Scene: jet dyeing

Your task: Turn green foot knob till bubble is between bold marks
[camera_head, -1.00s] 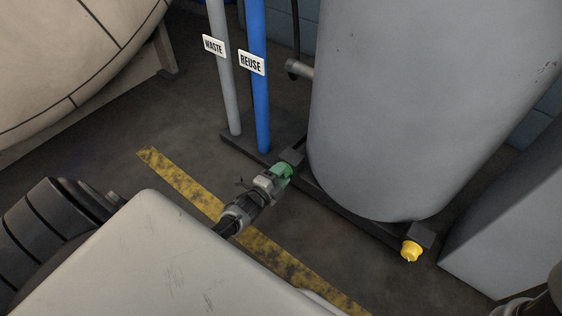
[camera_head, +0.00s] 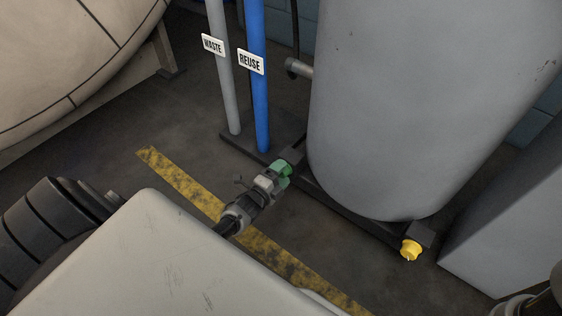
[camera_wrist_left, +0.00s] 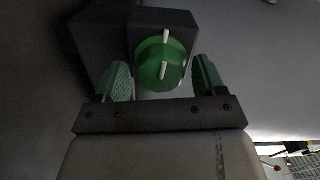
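The green foot knob (camera_head: 286,168) is low at the end of the dark base frame under the big grey tank. In the left wrist view the green knob (camera_wrist_left: 150,72) has a white pointer line and sits in front of a dark block. My left gripper (camera_head: 276,174) is right at the knob. In the left wrist view its two fingers (camera_wrist_left: 160,80) stand apart, one on each side of the knob, with a narrow gap seen at the right. I cannot tell whether the left finger touches. The bubble and its bold marks do not show. My right gripper is out of view.
A yellow foot knob (camera_head: 411,250) is at the frame's near right corner. The grey tank (camera_head: 420,110) rises above the frame. A grey waste pipe (camera_head: 226,95) and a blue reuse pipe (camera_head: 260,110) stand behind the green knob. A worn yellow stripe (camera_head: 180,183) crosses the floor.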

